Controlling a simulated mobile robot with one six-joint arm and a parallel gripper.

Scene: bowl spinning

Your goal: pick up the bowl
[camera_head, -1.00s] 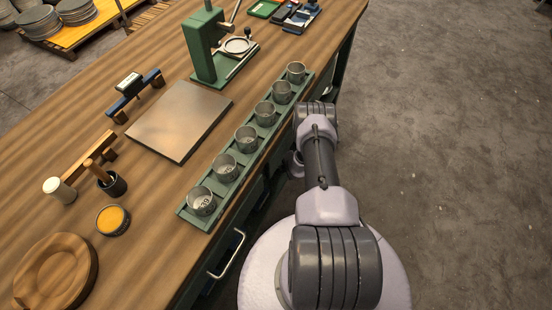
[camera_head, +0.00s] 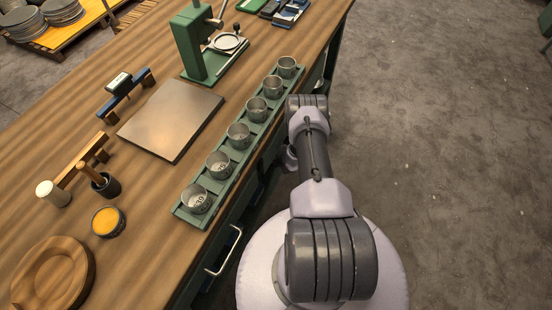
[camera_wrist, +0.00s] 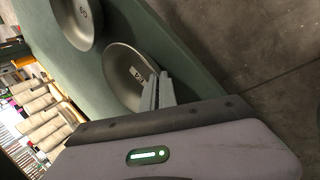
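Several grey metal bowls, the nearest one (camera_head: 196,198) among them, stand upright in a row on a green rack (camera_head: 180,212) along the bench's right edge. In the wrist view one bowl (camera_wrist: 118,70) with a small number label inside lies right at my gripper (camera_wrist: 158,90). The two thin silver fingers are close together and overlap the bowl's right rim. Whether they grip the rim is unclear. A second bowl (camera_wrist: 76,22) shows at the upper left. The gripper itself is hidden in the head view, below my arm beside the rack.
The wooden bench (camera_head: 150,230) also holds a metal plate (camera_head: 170,120), a green press (camera_head: 190,45), a yellow-filled tin (camera_head: 108,222) and a round wooden block (camera_head: 52,275). A drawer handle (camera_head: 225,252) sticks out from the bench side. The concrete floor on the right is clear.

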